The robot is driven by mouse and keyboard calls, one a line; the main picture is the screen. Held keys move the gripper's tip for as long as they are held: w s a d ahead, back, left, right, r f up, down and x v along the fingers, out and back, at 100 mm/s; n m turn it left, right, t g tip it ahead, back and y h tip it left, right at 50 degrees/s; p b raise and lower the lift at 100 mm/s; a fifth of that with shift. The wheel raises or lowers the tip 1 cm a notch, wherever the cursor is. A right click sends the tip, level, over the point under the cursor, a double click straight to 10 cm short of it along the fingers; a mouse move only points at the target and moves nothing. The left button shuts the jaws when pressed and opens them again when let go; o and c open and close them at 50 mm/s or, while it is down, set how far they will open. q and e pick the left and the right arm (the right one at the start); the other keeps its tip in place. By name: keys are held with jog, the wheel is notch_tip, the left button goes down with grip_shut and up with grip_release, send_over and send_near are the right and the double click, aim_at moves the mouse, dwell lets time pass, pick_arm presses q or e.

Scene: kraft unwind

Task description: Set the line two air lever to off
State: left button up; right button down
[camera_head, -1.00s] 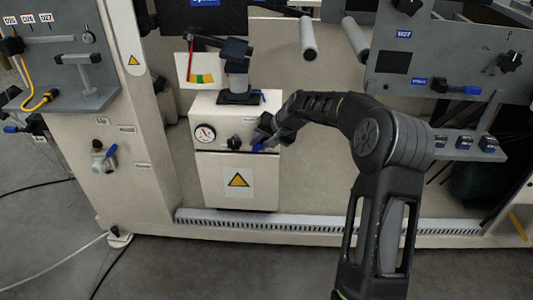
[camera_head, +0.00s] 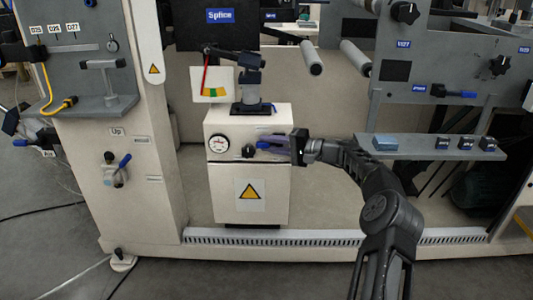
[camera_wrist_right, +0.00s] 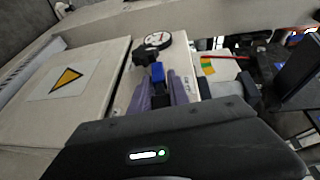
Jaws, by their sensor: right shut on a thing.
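A blue lever (camera_head: 263,145) sticks out from the front of a cream box (camera_head: 222,185), right of a black knob (camera_head: 248,151) and a round gauge (camera_head: 218,143). My right gripper (camera_head: 277,147) reaches it from the right and is shut on it. In the right wrist view, the blue lever tip (camera_wrist_right: 158,72) shows between the purple fingers (camera_wrist_right: 172,88), just below the black knob (camera_wrist_right: 146,55). The fingers hide part of the lever. I cannot read a line number on the box. My left gripper is not in view.
Other blue levers are on the left post (camera_head: 123,163), at the far left (camera_head: 20,142) and on the right grey panel (camera_head: 462,95). A grey shelf (camera_head: 415,148) with small boxes stands behind my right forearm.

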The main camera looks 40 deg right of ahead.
jog(key=shift+r+m+t+y+b, duration=0.15)
jog(key=shift+m+t+y+b, duration=0.15)
jog(key=shift+t+b, duration=0.25)
jog(key=c, duration=1.4)
grip_release()
jog(key=shift+o, duration=0.2)
jog(key=p+v, duration=0.2)
jog(key=v, duration=0.5)
jog(key=shift+s+d, duration=0.15)
jog(key=shift+s, duration=0.15)
